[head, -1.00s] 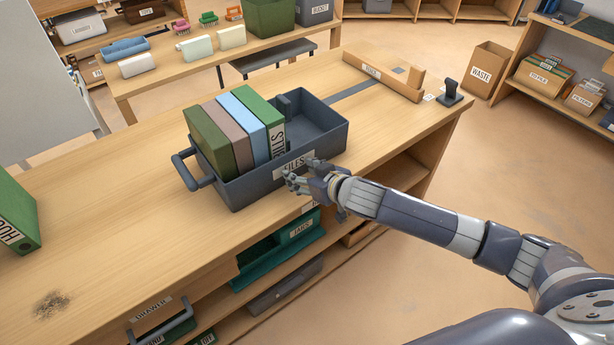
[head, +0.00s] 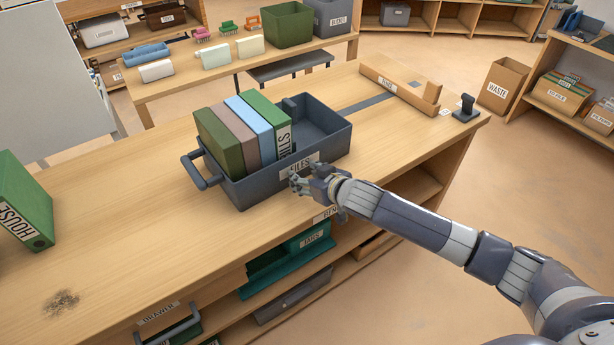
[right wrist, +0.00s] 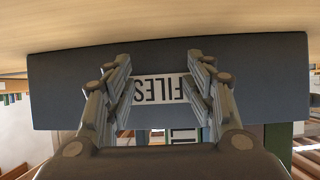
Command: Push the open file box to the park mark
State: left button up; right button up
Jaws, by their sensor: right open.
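The open file box (head: 255,186) is a dark grey bin with a handle at its left end and a FILES label on its near side. It stands on the wooden workbench, with several upright binders (head: 238,139) in its left part; its right part looks empty. My right gripper (head: 303,182) is open at the near side, just by the label. In the right wrist view, its fingers (right wrist: 158,92) are spread either side of the label on the box (right wrist: 230,62); contact is unclear. A grey strip (head: 369,103) lies beyond the box's right end; I cannot tell whether it is the park mark. My left gripper is out of view.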

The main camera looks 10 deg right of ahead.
aim_at(297, 164)
jog(key=shift+w, duration=0.15)
jog(key=shift+w+a+b, duration=0.1)
jog(key=shift+w+a, duration=0.3)
jog(key=shift+w, duration=0.5)
jog(key=shift+w+a+b, duration=0.1)
jog(key=shift+w+a, duration=0.3)
jog(key=shift+w, duration=0.45)
jog(key=shift+w+a+b, duration=0.1)
jog(key=shift+w+a, duration=0.3)
jog(key=shift+w, duration=0.5)
jog(key=shift+w+a+b, duration=0.35)
jog(key=shift+w, duration=0.35)
jog(key=shift+w+a+b, duration=0.3)
jog(key=shift+w, duration=0.4)
jog(key=shift+w+a+b, duration=0.25)
jog(key=shift+w+b, duration=0.1)
jog(key=shift+w, duration=0.2)
jog(key=shift+w+a+b, duration=0.25)
jog(key=shift+w+b, duration=0.05)
jog(key=shift+w, duration=0.45)
